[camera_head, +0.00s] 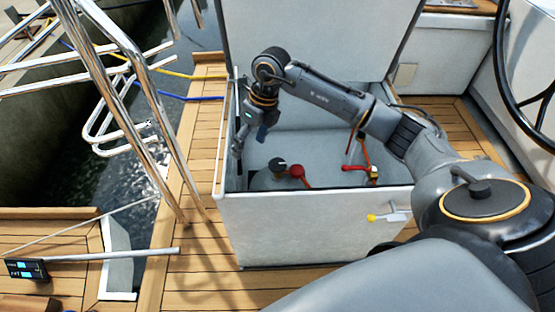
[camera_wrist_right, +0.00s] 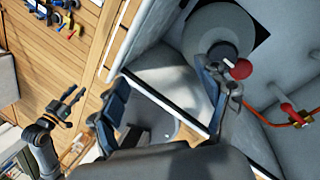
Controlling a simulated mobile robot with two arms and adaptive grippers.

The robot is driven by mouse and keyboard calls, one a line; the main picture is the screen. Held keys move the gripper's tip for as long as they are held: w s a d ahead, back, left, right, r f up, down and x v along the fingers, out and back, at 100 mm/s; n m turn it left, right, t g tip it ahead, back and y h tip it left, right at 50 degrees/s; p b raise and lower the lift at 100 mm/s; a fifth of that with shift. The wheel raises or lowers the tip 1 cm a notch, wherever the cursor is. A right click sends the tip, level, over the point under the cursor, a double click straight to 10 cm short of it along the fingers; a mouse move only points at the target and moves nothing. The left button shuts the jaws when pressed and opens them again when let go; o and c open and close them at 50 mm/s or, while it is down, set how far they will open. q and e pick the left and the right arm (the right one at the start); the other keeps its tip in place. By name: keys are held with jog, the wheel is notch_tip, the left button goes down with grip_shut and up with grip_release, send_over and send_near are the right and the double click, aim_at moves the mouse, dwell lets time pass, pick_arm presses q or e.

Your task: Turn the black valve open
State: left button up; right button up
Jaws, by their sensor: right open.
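The black valve (camera_head: 277,163) is a round dark knob on top of a grey cylinder (camera_head: 268,181) inside the open white locker. In the right wrist view the black valve (camera_wrist_right: 226,62) is partly covered by my right finger. My right gripper (camera_head: 250,140) hangs above and left of the valve in the head view, open and empty. In the wrist view the right gripper (camera_wrist_right: 168,80) has its fingers wide apart, with the valve beyond the right-hand finger, not between them. What appears to be my left gripper (camera_wrist_right: 66,107) shows at the wrist view's left, away from the valve.
A red knob (camera_head: 296,171) sits right beside the valve. A red lever with brass fitting (camera_head: 372,174) is on the locker's right side. The locker's front wall (camera_head: 310,225) and raised lid (camera_head: 320,35) bound the space. Steel rails (camera_head: 125,95) stand left.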

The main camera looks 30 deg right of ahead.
aim_at(278, 163)
jog(key=d+r+m+h, duration=0.1)
jog(key=d+h, duration=0.2)
jog(key=d, duration=0.5)
jog(key=shift+g, duration=0.4)
jog(key=f, duration=0.4)
jog(key=f+b, duration=0.1)
jog(key=f, duration=0.3)
jog(key=f+b, duration=0.1)
jog(key=f, duration=0.3)
jog(key=shift+s+f, duration=0.25)
jog(key=shift+f, duration=0.45)
pick_arm(q)
notch_tip(278, 163, up, 7)
jog(key=shift+s+r, duration=0.2)
jog(key=shift+s, duration=0.05)
jog(key=shift+a, duration=0.1)
pick_arm(e)
jog(key=c, duration=1.1)
jog(key=shift+c, duration=0.2)
